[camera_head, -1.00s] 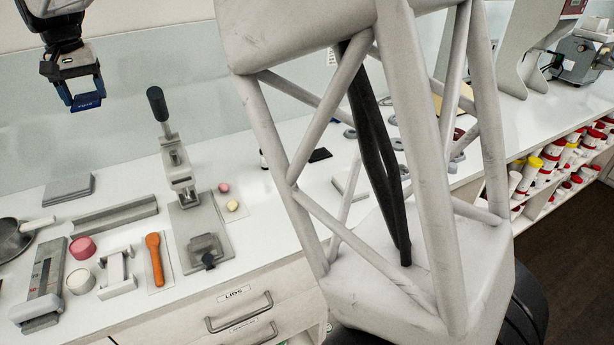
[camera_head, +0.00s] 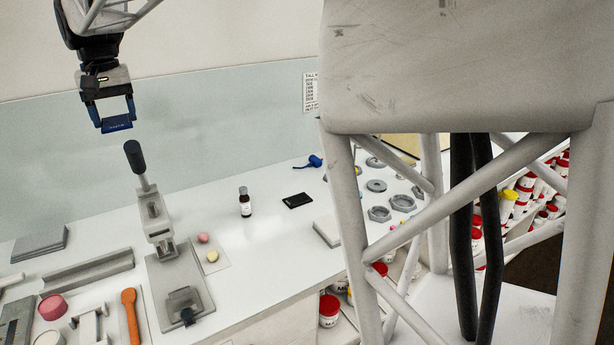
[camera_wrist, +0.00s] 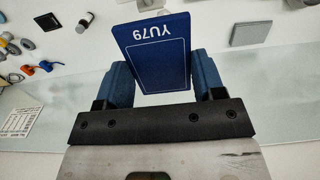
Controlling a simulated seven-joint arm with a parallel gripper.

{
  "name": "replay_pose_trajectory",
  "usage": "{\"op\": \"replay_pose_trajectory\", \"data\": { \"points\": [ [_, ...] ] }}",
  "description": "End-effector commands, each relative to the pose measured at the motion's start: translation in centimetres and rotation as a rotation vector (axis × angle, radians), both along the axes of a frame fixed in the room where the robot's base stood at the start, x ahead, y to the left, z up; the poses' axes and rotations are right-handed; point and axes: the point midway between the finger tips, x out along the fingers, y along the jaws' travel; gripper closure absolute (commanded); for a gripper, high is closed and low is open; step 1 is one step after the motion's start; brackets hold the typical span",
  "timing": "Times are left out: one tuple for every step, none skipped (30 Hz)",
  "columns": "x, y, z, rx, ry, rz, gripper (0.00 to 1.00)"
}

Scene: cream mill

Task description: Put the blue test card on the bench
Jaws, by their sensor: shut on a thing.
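The blue test card (camera_wrist: 155,55), marked YU79, is held between the two blue fingers of my gripper (camera_wrist: 160,75) in the wrist view. In the head view my gripper (camera_head: 116,112) is at the upper left, shut on the blue card (camera_head: 117,125), high above the bench and in front of the back panel. The white bench (camera_head: 262,262) runs below it. Nothing touches the card other than the fingers, as far as I can see.
A lever press (camera_head: 158,225) stands below and right of my gripper. Grey rings (camera_head: 376,186) lie toward the back right. The bench between press and bottle is largely clear.

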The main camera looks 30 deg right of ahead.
Motion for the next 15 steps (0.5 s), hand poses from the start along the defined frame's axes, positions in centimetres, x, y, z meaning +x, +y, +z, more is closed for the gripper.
{"op": "replay_pose_trajectory", "data": {
  "points": [
    [-1.0,-1.6,0.9,0.003,-0.011,-0.004,0.60],
    [-1.4,-2.5,1.0,0.003,-0.011,-0.005,0.60],
    [-2.0,-3.6,1.1,0.003,-0.011,-0.004,0.60],
    [-2.4,-4.4,1.1,0.003,-0.011,-0.004,0.60],
    [-2.9,-5.2,1.2,0.003,-0.011,-0.004,0.60],
    [-3.5,-6.2,1.2,0.002,-0.010,-0.004,0.60],
    [-4.0,-7.0,1.2,0.002,-0.010,-0.004,0.60],
    [-4.5,-7.8,1.2,0.002,-0.010,-0.004,0.60],
    [-5.2,-8.8,1.2,0.002,-0.009,-0.004,0.60],
    [-5.6,-9.6,1.2,0.002,-0.009,-0.004,0.60],
    [-6.2,-10.3,1.2,0.002,-0.009,-0.004,0.60],
    [-6.9,-11.2,1.2,0.002,-0.009,-0.004,0.60],
    [-7.4,-12.0,1.2,0.002,-0.008,-0.004,0.60],
    [-7.9,-12.6,1.2,0.002,-0.008,-0.004,0.60],
    [-8.7,-13.5,1.2,0.002,-0.008,-0.004,0.60]
  ]
}}
